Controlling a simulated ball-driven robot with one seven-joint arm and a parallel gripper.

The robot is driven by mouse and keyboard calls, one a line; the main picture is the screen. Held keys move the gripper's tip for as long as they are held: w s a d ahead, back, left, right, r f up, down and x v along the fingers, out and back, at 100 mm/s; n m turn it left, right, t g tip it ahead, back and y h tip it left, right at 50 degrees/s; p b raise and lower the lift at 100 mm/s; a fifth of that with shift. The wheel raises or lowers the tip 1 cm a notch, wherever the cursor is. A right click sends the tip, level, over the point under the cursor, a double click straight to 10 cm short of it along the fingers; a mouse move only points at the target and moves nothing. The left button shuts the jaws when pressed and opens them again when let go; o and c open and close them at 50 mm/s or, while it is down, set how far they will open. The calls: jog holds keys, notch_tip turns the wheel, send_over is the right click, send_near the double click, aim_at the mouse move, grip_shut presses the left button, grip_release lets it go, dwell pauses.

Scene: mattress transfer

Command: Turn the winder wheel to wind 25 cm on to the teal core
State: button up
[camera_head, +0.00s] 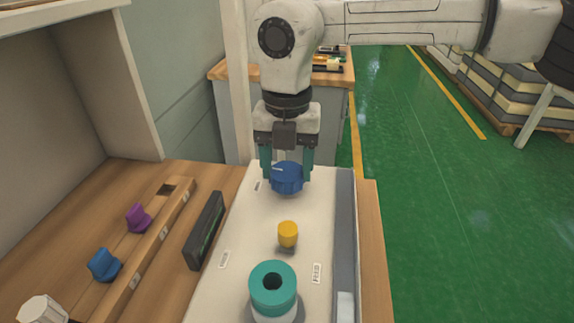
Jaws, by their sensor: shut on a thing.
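The blue winder wheel (287,181) stands at the far end of the pale winder plate (248,245). My gripper (287,172) points down over it, and its two teal fingers are shut on the wheel from the left and right sides. The teal core (264,285), a ring with a dark hole in its top, sits upright at the near end of the plate. A small yellow post (288,232) stands between the wheel and the core. I cannot make out any wound strip or its length.
A black display bar (205,230) lies left of the plate. A grey rail (345,240) runs along the plate's right side. Open green floor lies to the right.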

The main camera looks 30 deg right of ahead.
aim_at(288, 171)
jog(key=shift+w+r+m, duration=0.15)
jog(key=shift+m, duration=0.55)
jog(key=o, duration=1.1)
jog(key=shift+c, duration=0.2)
notch_tip(288, 171, up, 11)
jog(key=shift+f+p, duration=0.2)
jog(key=shift+p, duration=0.25)
jog(key=shift+d, duration=0.1)
